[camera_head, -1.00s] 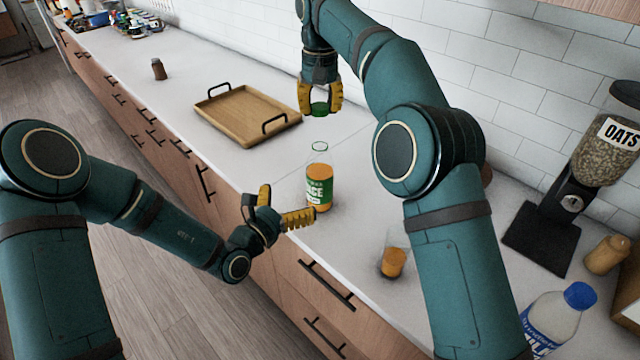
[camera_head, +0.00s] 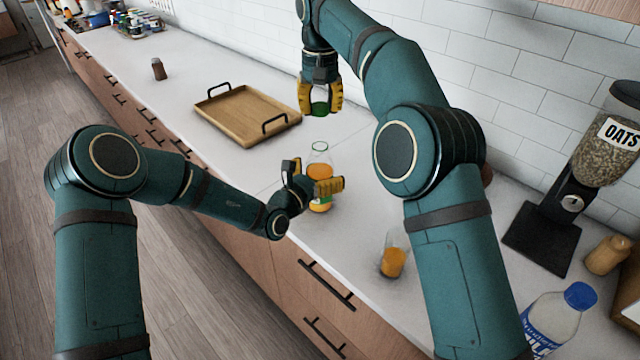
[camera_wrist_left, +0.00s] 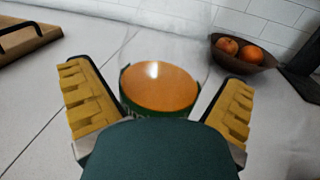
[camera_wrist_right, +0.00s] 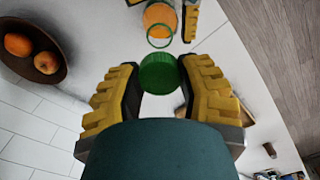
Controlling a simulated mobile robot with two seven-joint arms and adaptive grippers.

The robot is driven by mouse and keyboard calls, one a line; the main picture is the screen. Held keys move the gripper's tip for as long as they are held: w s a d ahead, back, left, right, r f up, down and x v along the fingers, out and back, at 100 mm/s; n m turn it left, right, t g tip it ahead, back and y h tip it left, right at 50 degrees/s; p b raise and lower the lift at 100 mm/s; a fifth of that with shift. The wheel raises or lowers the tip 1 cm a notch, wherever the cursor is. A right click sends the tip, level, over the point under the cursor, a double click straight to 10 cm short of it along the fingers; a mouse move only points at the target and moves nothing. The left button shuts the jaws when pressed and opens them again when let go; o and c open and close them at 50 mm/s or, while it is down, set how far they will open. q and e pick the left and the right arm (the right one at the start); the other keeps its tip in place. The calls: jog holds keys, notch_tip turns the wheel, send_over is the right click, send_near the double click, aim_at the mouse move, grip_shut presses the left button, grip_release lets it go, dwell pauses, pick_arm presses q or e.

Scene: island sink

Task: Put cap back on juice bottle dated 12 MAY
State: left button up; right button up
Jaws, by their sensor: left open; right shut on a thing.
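The juice bottle (camera_head: 320,171) stands upright and uncapped on the counter, clear at the top with orange juice below. My left gripper (camera_head: 315,178) is open, its fingers on either side of the bottle; its lower label is mostly hidden and the date cannot be read. In the left wrist view the bottle (camera_wrist_left: 158,88) sits between the spread fingers. My right gripper (camera_head: 320,98) is shut on the green cap (camera_head: 320,108) and holds it above the counter, behind the bottle. The cap (camera_wrist_right: 158,73) also shows between the fingertips in the right wrist view.
A wooden tray (camera_head: 222,127) lies behind to the left. A glass of juice (camera_head: 393,258) stands nearer the front. An oats dispenser (camera_head: 560,190) and a blue-capped milk bottle (camera_head: 552,315) are at right. A fruit bowl (camera_wrist_left: 240,62) shows in the left wrist view.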

aim_at(320, 140)
pick_arm(q)
jog(key=c, duration=1.3)
pick_arm(e)
jog(key=shift+s+f, duration=0.15)
jog(key=shift+f, duration=2.35)
jog(key=shift+f, duration=0.15)
jog(key=shift+f, duration=0.75)
jog(key=shift+f, duration=0.55)
